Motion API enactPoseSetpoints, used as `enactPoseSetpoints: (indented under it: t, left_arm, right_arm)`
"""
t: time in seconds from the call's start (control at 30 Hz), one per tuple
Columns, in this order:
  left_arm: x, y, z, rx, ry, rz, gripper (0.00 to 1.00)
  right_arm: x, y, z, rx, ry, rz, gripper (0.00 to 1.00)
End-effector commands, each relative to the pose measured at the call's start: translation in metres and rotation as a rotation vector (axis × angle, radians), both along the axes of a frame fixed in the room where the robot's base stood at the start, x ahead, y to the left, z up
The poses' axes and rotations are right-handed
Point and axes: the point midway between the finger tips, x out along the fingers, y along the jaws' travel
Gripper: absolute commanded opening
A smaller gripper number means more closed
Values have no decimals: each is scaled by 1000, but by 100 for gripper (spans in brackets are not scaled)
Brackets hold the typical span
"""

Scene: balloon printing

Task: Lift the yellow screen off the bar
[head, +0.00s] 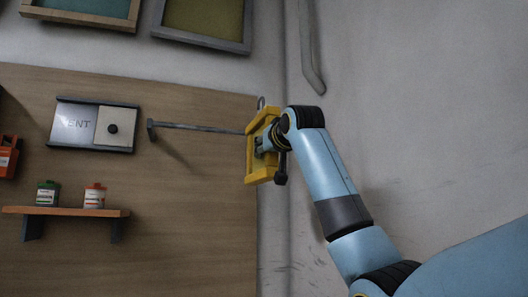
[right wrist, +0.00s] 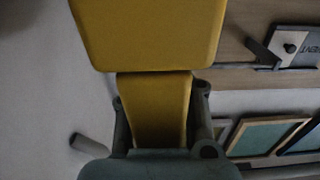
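The yellow screen (head: 250,162) is a thick yellow frame, seen nearly edge-on at the free end of the bar (head: 195,128). A small grey loop shows at its top. The bar runs right from the wooden panel and meets the screen's left edge; I cannot tell whether it still bears the screen. My right gripper (head: 268,146) is at the screen. In the right wrist view, its fingers (right wrist: 158,105) lie on both sides of a yellow part below the broad yellow screen body (right wrist: 150,35), and appear closed on it. My left gripper is not in view.
A vent plate (head: 78,126) with a sliding cover is left of the bar. Below, a shelf (head: 68,211) holds a green jar (head: 47,195) and a red-white jar (head: 94,197). Framed screens (head: 207,20) hang above. A pipe (head: 308,50) runs down the wall.

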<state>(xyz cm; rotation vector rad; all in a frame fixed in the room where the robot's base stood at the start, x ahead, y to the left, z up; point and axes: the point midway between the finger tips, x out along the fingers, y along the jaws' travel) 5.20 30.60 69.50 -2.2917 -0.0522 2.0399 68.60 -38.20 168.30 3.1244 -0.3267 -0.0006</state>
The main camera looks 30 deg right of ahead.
Motion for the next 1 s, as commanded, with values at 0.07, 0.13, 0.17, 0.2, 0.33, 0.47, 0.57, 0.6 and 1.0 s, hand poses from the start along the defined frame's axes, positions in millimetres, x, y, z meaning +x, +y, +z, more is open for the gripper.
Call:
enactPoseSetpoints:
  t: [0.07,0.13,0.17,0.2,0.33,0.47,0.57,0.6,1.0]
  left_arm:
    - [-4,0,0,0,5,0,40]
    - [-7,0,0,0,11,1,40]
    - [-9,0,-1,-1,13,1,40]
    - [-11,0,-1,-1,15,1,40]
    - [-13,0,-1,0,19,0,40]
    - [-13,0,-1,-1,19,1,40]
    - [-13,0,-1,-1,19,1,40]
    - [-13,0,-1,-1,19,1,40]
    - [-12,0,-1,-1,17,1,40]
  right_arm:
    - [0,0,6,0,-4,0,0]
    - [0,0,10,0,-2,0,0]
    - [0,0,11,0,-2,0,0]
    - [0,0,14,-1,-3,0,0]
    - [0,0,21,-1,-4,0,0]
    - [0,0,28,0,-4,0,0]
    - [0,0,33,1,-2,0,0]
    - [0,0,35,1,-2,0,0]
    - [0,0,39,0,-2,0,0]
